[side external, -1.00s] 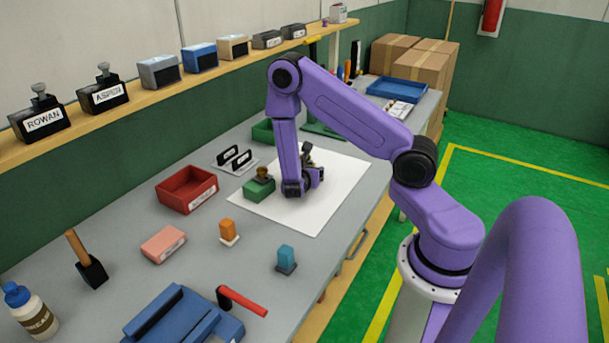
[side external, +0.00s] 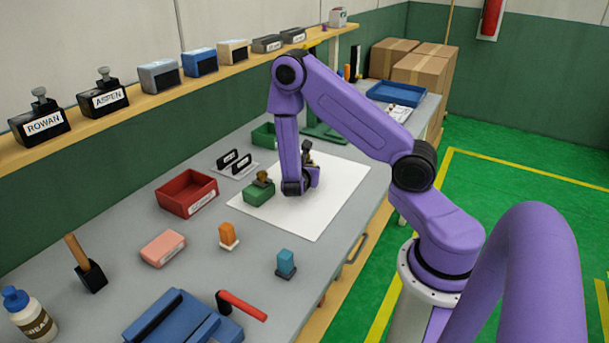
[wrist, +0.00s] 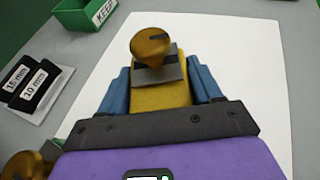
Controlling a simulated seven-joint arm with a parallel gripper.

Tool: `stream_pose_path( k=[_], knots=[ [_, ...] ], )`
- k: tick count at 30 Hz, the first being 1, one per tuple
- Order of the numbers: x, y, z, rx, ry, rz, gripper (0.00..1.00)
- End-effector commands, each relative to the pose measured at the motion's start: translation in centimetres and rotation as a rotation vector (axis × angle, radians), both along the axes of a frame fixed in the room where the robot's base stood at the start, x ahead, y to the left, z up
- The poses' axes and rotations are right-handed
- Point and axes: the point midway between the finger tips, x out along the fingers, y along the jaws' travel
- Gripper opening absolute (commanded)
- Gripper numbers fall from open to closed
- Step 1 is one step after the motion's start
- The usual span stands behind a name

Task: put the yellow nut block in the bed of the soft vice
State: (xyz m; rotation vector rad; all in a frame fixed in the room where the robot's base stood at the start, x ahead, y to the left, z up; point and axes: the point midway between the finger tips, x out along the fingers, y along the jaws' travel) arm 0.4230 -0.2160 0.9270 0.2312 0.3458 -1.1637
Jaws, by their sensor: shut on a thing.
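The yellow nut block (wrist: 172,95) sits between the blue fingers of my gripper (wrist: 160,88) in the wrist view, with a grey plate and a brass knob (wrist: 150,46) at its far end. The gripper is shut on it. In the side view my gripper (side external: 297,188) is low over the white sheet, beside a green block with a brass knob (side external: 259,194). The yellow block is mostly hidden there by my arm; I cannot tell whether it touches the sheet. The blue vice (side external: 170,318), with a red handle (side external: 242,305), is at the front left, well away from the gripper.
A red bin (side external: 187,194), a pink block (side external: 162,248), an orange block (side external: 228,234), a teal block (side external: 286,262) and a mallet (side external: 88,268) stand on the bench. A green bin (side external: 264,134) is behind. The white sheet (side external: 335,190) is mostly clear.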

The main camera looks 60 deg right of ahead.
Motion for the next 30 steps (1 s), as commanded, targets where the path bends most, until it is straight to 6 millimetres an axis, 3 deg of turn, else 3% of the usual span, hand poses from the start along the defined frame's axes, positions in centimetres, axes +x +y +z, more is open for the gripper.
stream_pose_path(
  k=[4, 15, 30],
  knots=[
    [-0.2, 0.2, 2.0, 0.000, -0.004, 0.003, 0.21],
    [-4.7, 2.4, 7.8, 0.001, -0.004, 0.004, 0.21],
    [-8.0, 4.1, 9.2, 0.000, -0.003, 0.003, 0.21]
  ],
)
